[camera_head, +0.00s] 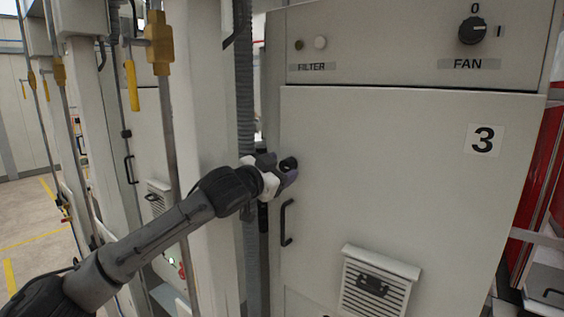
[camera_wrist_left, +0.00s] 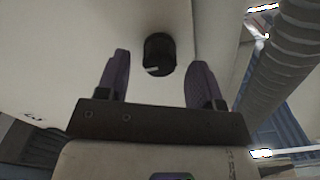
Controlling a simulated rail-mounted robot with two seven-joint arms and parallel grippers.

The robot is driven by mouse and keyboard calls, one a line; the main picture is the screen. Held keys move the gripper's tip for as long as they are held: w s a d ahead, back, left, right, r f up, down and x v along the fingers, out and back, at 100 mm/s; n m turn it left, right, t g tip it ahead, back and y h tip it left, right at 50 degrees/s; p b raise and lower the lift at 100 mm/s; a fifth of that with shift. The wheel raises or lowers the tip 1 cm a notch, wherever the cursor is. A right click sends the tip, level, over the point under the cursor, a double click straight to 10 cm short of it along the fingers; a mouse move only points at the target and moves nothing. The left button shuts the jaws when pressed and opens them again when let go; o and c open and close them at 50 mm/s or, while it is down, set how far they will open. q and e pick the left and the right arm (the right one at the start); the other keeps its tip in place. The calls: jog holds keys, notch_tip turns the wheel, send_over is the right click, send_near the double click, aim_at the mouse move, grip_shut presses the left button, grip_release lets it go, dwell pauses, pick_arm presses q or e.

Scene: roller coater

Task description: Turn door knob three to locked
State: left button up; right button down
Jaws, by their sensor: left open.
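Door three is the large pale panel marked "3" (camera_head: 483,140) in the head view. Its door knob (camera_wrist_left: 159,52) is small, round and black with a short white mark, and shows clearly in the left wrist view. In the head view the knob (camera_head: 289,163) is largely hidden by my left gripper (camera_head: 286,173), at the door's left edge. In the wrist view my left gripper (camera_wrist_left: 161,64) is open, with one purple finger on each side of the knob and a visible gap on both sides. Whether the fingertips reach past the knob's face is hard to tell. My right gripper is not in view.
A black door handle (camera_head: 286,222) sits just below my gripper. A vent (camera_head: 375,285) is low on the door. A fan switch (camera_head: 472,31) is above. A grey ribbed hose (camera_head: 244,90) and a post (camera_head: 205,130) stand close to the left of the gripper.

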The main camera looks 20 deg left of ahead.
pick_arm(q)
jog(key=shift+w+d, duration=0.15)
jog(key=shift+w, duration=0.35)
jog(key=c, duration=0.9)
